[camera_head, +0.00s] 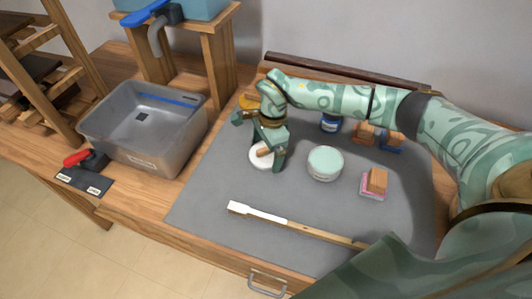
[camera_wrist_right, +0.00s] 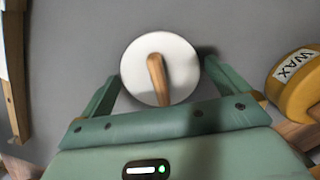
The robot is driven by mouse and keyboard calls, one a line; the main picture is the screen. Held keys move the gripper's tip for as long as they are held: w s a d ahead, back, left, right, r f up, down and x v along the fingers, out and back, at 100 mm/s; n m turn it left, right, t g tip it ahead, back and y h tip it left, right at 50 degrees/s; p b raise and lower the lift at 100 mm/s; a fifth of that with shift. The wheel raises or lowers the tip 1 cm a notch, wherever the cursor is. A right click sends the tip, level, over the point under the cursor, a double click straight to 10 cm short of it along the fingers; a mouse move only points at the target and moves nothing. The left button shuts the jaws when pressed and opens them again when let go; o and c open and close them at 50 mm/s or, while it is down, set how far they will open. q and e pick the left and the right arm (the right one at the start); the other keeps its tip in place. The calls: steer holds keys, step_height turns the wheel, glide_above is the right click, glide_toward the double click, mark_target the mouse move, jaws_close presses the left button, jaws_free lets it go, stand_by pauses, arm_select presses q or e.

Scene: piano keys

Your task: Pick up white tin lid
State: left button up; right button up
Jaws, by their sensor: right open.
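The white tin lid (camera_head: 256,163) is a flat white disc on the grey mat (camera_head: 215,190), left of the white round tin (camera_head: 325,163) with a pale green top. A short wooden bar, perhaps its handle, lies across the disc. In the right wrist view the lid (camera_wrist_right: 135,72) sits ahead of my gripper, with the bar pointing toward the palm. My right gripper (camera_wrist_right: 161,75) is open, its fingers on either side of the lid's near part. In the head view the right gripper (camera_head: 268,160) hides part of the lid. My left gripper is not in view.
A yellow wax tin (camera_wrist_right: 300,82) is close right of the gripper in the wrist view. A grey bin (camera_head: 145,150) stands at left. A long white-tipped wooden tool (camera_head: 290,222) lies in front. A wooden block on a pink pad (camera_head: 373,191) is at right.

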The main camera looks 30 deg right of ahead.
steer(key=shift+r, duration=0.1)
steer(key=c, duration=0.7)
